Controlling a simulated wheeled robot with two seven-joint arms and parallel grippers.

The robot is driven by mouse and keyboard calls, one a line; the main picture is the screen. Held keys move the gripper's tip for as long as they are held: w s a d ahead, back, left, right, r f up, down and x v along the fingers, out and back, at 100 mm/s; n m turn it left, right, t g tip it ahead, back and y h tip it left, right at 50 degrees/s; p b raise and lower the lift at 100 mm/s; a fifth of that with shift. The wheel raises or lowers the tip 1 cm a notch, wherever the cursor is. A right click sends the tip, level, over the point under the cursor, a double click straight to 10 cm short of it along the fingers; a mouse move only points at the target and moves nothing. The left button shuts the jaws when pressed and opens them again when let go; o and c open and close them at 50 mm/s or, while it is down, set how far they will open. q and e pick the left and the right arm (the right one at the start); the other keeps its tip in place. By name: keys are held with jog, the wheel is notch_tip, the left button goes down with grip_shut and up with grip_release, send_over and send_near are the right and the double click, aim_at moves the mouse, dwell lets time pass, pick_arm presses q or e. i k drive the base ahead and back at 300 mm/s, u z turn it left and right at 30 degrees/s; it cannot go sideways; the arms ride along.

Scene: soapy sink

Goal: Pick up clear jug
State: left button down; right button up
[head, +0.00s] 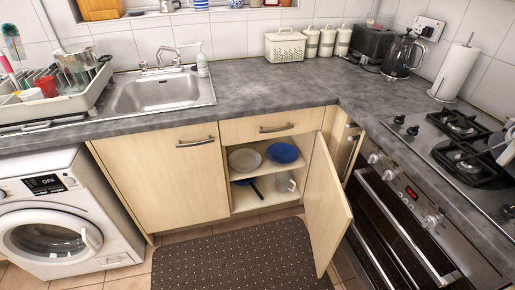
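A clear jug (286,182) stands in the open lower cupboard, on its lower shelf at the right side. It looks upright, and its details are small and shaded. The cupboard door (325,205) is swung open to the right of it. Neither of my grippers shows in the head view, so I cannot see how they stand relative to the jug.
A white plate (244,159) and a blue bowl (283,152) sit on the upper shelf. A dark blue pan (251,185) lies left of the jug. A dotted mat (235,258) covers the floor in front. The oven (400,225) stands right of the door.

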aim_at(286, 183)
jog(key=z, duration=0.05)
jog(key=k, duration=0.45)
jog(key=u, duration=0.6)
jog(key=i, duration=1.4)
jog(key=z, duration=0.75)
